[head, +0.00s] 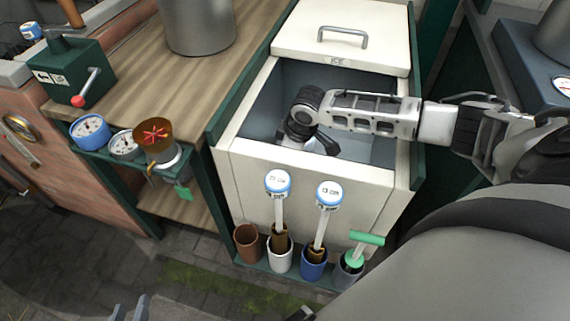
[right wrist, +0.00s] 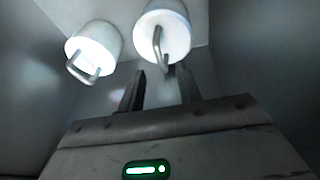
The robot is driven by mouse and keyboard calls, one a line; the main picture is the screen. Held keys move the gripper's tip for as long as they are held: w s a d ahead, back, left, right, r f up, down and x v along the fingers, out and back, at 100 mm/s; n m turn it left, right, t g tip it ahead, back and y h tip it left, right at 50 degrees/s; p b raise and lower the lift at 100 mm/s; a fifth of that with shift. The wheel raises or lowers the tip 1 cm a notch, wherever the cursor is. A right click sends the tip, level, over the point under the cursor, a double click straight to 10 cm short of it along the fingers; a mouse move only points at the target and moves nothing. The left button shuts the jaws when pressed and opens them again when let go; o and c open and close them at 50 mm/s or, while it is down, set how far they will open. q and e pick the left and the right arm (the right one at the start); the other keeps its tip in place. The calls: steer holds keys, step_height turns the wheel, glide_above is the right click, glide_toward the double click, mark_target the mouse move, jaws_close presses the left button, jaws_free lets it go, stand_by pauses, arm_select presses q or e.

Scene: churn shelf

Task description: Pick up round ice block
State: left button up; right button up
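Two round whitish blocks with metal loop handles show in the right wrist view, one at upper left (right wrist: 93,50) and one at upper middle (right wrist: 163,30). They are inside the grey-lined ice chest (head: 243,150); I cannot make them out in the head view. My right gripper (right wrist: 160,72) is inside the chest, open and empty. Its fingertips are just below the handle of the middle block in the picture; I cannot tell if they touch. In the head view my right arm hides much of the chest's inside. My left gripper (head: 130,310) shows only its fingertips, apart, at the bottom edge.
The chest's white lid (head: 345,58) is slid back. The chest walls close in around my right gripper. A wooden counter (head: 140,75) with a metal pot (head: 198,25) is at left.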

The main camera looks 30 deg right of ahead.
steer(key=x, duration=0.3)
steer(key=shift+f, duration=0.3)
steer(key=shift+c, duration=0.3)
jaws_close()
steer(key=shift+a, duration=0.1)
stand_by(0.7)
steer(key=shift+w+r, duration=0.1)
steer(key=shift+r, duration=0.1)
